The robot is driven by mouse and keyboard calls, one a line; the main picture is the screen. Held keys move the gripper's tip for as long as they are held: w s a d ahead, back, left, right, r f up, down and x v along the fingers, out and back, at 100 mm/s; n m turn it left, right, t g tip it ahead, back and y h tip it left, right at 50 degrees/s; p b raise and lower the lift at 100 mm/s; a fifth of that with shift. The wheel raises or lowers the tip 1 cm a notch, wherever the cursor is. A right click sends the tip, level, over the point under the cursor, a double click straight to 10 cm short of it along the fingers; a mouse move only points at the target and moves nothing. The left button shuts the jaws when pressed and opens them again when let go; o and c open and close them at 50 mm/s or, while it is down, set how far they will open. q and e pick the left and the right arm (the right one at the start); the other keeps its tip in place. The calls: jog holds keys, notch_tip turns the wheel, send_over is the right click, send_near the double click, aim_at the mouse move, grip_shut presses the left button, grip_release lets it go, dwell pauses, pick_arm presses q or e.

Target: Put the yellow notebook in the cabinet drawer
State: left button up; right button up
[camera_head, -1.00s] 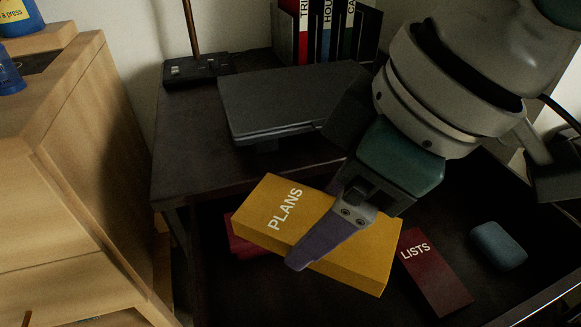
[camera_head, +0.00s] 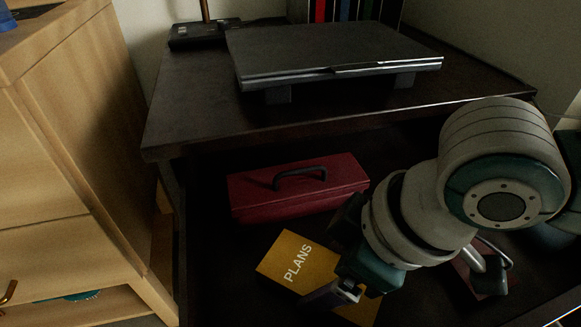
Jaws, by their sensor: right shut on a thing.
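The yellow notebook (camera_head: 290,268), marked PLANS, is partly covered by my right gripper (camera_head: 322,297). The gripper is shut on it, with a finger across its upper face. The notebook is over the dark open drawer (camera_head: 222,277), low and in front of the red box. I cannot tell whether it touches the drawer floor. My right arm comes in from the right and hides the notebook's right part. My left gripper is not in view.
A red box with a black handle (camera_head: 297,190) lies in the drawer behind the notebook. A closed laptop (camera_head: 320,55) is on the desktop above. A wooden cabinet (camera_head: 70,140) stands at left.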

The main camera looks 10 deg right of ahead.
jog(key=shift+f, duration=0.15)
jog(key=o, duration=1.3)
jog(key=shift+c, duration=0.2)
jog(key=shift+r+p, duration=0.3)
jog(key=shift+r, duration=0.15)
jog(key=p+v, duration=0.5)
jog(key=v, duration=0.6)
jog(key=shift+d+r, duration=0.2)
